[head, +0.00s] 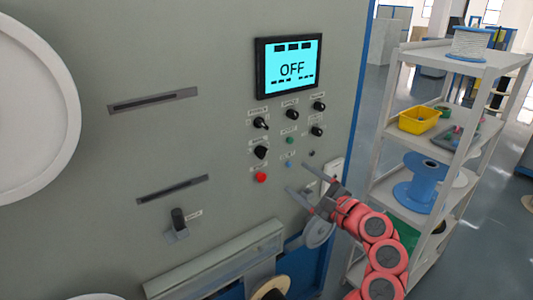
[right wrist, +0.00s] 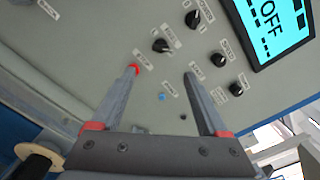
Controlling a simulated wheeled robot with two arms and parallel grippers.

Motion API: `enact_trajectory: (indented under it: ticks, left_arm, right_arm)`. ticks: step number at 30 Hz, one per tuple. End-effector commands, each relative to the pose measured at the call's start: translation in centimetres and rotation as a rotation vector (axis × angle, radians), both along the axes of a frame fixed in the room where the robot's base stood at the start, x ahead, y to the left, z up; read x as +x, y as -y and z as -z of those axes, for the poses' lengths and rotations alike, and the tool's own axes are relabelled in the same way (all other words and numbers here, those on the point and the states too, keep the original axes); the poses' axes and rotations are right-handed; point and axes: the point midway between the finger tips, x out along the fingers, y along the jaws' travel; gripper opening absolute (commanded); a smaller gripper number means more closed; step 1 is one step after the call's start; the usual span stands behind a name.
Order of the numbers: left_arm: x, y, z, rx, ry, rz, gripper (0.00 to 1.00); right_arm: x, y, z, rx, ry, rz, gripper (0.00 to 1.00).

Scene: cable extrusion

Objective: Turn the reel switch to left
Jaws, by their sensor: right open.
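The grey machine panel carries several black rotary knobs below the screen, including the upper left knob (head: 261,123), the lower left knob (head: 261,152) and the right knob (head: 317,131). My right gripper (head: 297,178) is open and empty, in front of the panel, below and right of the lower left knob. In the right wrist view its two fingers (right wrist: 161,71) point at the panel, with a black knob (right wrist: 160,45) just beyond and between the tips. My left gripper is out of view.
A screen (head: 289,67) reads OFF. A red button (head: 261,177) sits below the knobs, a blue one (head: 290,164) beside it. A black lever (head: 178,218) sticks out lower left. A shelf rack (head: 383,150) with a blue spool (head: 421,184) stands right.

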Motion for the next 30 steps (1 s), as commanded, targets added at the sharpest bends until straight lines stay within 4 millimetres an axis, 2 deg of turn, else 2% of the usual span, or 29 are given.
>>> enact_trajectory:
  ticks: [18, 30]
  left_arm:
    - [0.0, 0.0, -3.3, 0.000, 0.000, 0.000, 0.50]
    - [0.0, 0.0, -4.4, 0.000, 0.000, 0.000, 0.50]
  right_arm:
    - [7.9, -5.7, -0.2, -0.004, 0.001, 0.004, 0.78]
    - [11.5, -8.4, -0.2, -0.002, 0.004, 0.001, 0.78]
